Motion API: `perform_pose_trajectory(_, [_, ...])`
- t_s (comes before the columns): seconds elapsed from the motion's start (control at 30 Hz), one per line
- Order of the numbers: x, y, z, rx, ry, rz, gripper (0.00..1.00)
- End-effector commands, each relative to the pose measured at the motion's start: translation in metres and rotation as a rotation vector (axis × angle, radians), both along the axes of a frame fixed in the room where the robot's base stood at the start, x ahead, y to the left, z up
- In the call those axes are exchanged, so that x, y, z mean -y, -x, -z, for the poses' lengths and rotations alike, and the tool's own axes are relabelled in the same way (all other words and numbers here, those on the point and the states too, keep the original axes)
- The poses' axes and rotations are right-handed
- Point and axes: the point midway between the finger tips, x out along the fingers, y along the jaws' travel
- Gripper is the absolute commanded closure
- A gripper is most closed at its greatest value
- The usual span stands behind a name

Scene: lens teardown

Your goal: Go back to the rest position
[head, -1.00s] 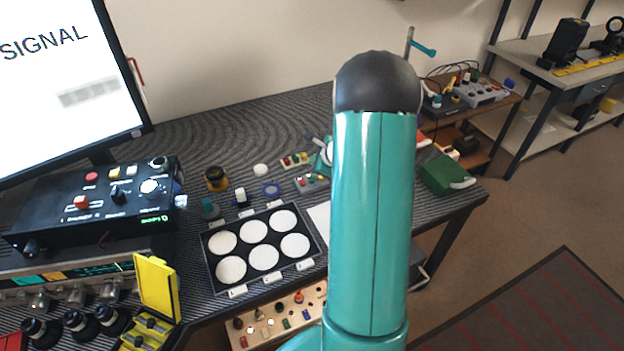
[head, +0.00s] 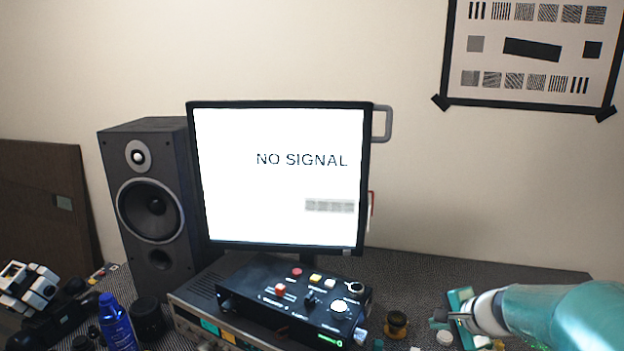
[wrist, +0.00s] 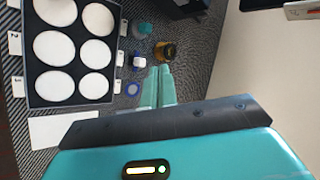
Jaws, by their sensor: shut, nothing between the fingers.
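In the wrist view my gripper (wrist: 161,70) has its two teal fingers together with nothing between them. The same jar shows left of the arm's end in the head view (head: 397,325). The black tray (wrist: 74,105) with several white round pads lies left of the fingers in the wrist view.
A monitor (head: 280,180) stands at the back behind a black control box (head: 262,292), with a speaker (head: 155,205) to its left. A blue bottle (head: 116,322) stands at lower left. A blue ring (wrist: 133,88) and white sheet (wrist: 64,131) lie near the tray.

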Motion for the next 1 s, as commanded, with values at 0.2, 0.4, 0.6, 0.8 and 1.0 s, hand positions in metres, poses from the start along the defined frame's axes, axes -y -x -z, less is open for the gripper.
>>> perform_pose_trajectory(0.2, [-0.077,0.059,-0.041,0.013,0.246,-0.361,1.00])
perform_pose_trajectory(0.4, [-0.117,0.121,-0.060,0.016,0.491,-0.648,1.00])
perform_pose_trajectory(0.6, [-0.131,0.180,-0.070,0.020,0.756,-0.883,1.00])
perform_pose_trajectory(0.8, [-0.128,0.212,-0.074,0.014,0.931,-1.005,1.00])
perform_pose_trajectory(1.0, [-0.126,0.217,-0.074,0.009,0.964,-1.024,1.00])
